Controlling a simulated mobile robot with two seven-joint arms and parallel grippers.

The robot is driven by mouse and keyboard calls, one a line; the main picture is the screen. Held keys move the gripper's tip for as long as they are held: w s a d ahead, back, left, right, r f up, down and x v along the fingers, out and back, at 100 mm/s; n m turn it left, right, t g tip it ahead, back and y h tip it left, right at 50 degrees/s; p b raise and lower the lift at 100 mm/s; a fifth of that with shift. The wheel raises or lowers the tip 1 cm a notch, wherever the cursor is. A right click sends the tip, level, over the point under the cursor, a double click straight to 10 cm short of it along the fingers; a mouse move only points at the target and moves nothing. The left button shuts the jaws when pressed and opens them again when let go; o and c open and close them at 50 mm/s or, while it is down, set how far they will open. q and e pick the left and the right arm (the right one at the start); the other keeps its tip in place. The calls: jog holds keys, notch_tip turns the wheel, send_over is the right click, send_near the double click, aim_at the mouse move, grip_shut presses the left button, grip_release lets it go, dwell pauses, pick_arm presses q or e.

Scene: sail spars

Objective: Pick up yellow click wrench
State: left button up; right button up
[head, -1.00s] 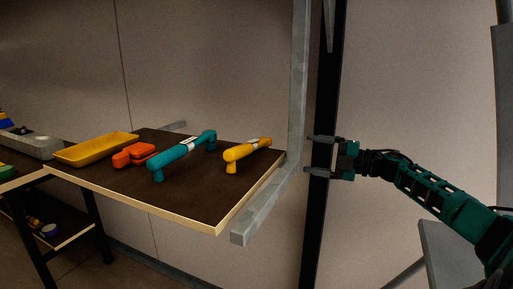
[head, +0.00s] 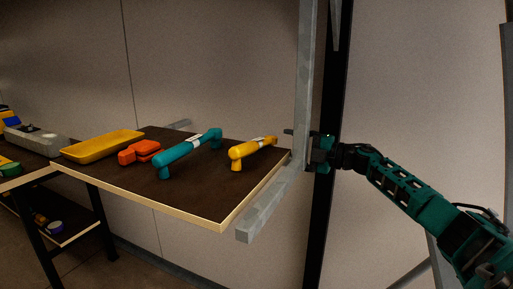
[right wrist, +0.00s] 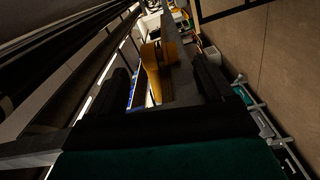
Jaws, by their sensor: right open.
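The yellow click wrench (head: 250,148) lies near the right end of the dark tabletop, its thick end towards the front left. My right gripper (head: 291,143) is open beside the wrench's far right end, partly hidden by the grey upright post. In the right wrist view the yellow wrench (right wrist: 153,62) shows ahead, between the two dark open fingers (right wrist: 162,85). I cannot tell whether they touch it. My left gripper is not in view.
The grey upright post (head: 304,90) stands at the table's right edge, close to my right gripper. A teal wrench-like tool (head: 185,152), an orange tool (head: 138,152) and a yellow tray (head: 100,146) lie left of the yellow wrench on the table (head: 205,198).

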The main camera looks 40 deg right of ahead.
aim_at(276, 144)
jog(key=shift+x, duration=2.5)
jog(key=shift+a, duration=0.15)
jog(key=shift+c, duration=0.2)
jog(key=shift+r, duration=0.1)
jog(key=c, duration=1.4)
jog(key=shift+r, duration=0.1)
